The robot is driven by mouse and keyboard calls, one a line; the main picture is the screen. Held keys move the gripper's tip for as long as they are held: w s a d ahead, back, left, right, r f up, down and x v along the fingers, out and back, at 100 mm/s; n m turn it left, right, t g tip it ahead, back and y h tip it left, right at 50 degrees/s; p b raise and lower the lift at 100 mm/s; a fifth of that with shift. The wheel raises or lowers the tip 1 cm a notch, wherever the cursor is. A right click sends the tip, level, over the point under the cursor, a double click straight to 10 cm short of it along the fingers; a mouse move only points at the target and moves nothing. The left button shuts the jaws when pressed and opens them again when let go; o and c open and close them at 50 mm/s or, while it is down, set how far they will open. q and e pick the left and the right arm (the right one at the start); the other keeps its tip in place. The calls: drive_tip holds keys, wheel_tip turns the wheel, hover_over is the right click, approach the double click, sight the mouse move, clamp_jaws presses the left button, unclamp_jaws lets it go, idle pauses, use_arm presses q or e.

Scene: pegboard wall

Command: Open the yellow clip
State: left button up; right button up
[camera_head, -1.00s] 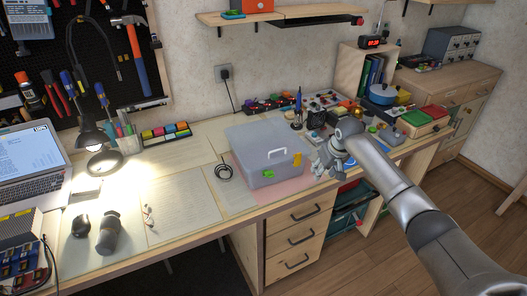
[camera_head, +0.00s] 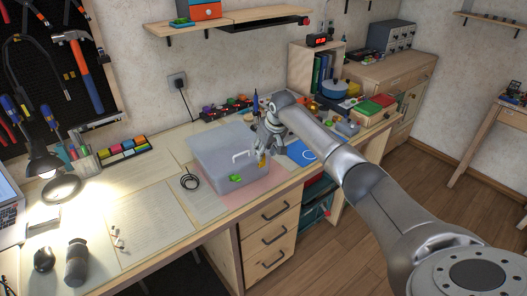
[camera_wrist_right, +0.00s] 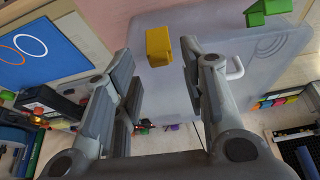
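The yellow clip (camera_head: 262,164) is on the right end of the front of a closed grey box (camera_head: 216,170). In the right wrist view the yellow clip (camera_wrist_right: 158,46) lies between and just beyond the fingertips. My right gripper (camera_wrist_right: 158,75) is open with nothing between its fingers. In the head view the right gripper (camera_head: 268,140) is at the box's right side, close to the clip. A green clip (camera_head: 235,178) is on the box front, left of the yellow one. My left gripper is not in view.
A blue mat with circles (camera_head: 301,152) lies right of the box. A desk lamp (camera_head: 45,165) stands farther left. Several small parts (camera_head: 226,107) sit behind the box.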

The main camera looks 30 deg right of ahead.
drive_tip(key=shift+x, duration=0.75)
clamp_jaws()
drive_tip(key=shift+s, duration=0.1)
